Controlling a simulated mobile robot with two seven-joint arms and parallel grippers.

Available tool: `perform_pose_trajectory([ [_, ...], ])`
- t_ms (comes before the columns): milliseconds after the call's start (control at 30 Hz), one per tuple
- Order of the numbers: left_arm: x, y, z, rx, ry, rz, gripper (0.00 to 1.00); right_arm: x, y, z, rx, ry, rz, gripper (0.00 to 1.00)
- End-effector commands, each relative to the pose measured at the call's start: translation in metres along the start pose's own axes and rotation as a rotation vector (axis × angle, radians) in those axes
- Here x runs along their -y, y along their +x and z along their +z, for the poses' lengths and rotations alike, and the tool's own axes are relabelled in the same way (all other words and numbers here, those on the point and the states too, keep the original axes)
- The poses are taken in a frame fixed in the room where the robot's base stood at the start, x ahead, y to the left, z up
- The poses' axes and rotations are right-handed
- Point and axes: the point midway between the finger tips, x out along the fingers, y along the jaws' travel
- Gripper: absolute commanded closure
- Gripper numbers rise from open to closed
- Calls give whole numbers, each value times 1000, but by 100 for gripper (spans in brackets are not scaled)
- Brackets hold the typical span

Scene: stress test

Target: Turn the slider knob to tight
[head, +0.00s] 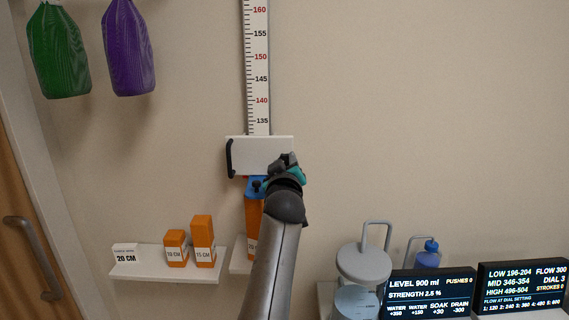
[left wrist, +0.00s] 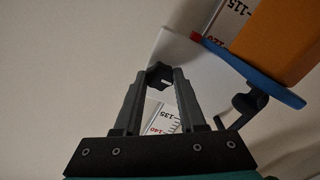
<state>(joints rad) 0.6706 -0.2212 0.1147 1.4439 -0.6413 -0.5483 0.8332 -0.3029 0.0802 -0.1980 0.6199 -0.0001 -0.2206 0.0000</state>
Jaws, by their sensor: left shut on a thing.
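A white slider (head: 258,152) with a black handle at its left end sits on a numbered wall ruler (head: 257,70), just below the 135 mark. My left gripper (head: 286,164) is at the slider's lower right and covers its knob in the head view. In the left wrist view the dark slider knob (left wrist: 159,76) is between the fingertips of my left gripper (left wrist: 160,82), which is shut on it. A small white mark shows on the knob. No tight or loose lettering can be read. My right gripper is not in view.
A blue bracket (head: 256,186) and an orange block (head: 253,218) are just below the slider, close to my left gripper. Orange blocks (head: 202,240) stand on a white shelf (head: 170,272). Two display screens (head: 428,293) are at lower right. The wall to the right is clear.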

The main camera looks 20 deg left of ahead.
Motion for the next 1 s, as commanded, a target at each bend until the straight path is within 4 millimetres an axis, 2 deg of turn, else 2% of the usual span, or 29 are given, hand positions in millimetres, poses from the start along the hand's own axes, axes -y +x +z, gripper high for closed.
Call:
perform_pose_trajectory([
  [33,0,0,0,0,0,0,79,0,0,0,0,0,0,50],
  [233,0,0,0,0,0,1,100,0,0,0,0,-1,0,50],
  [667,0,0,-1,0,37,0,100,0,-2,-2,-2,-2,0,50],
  [1000,-1,0,-1,1,255,0,100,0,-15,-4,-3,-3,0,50],
])
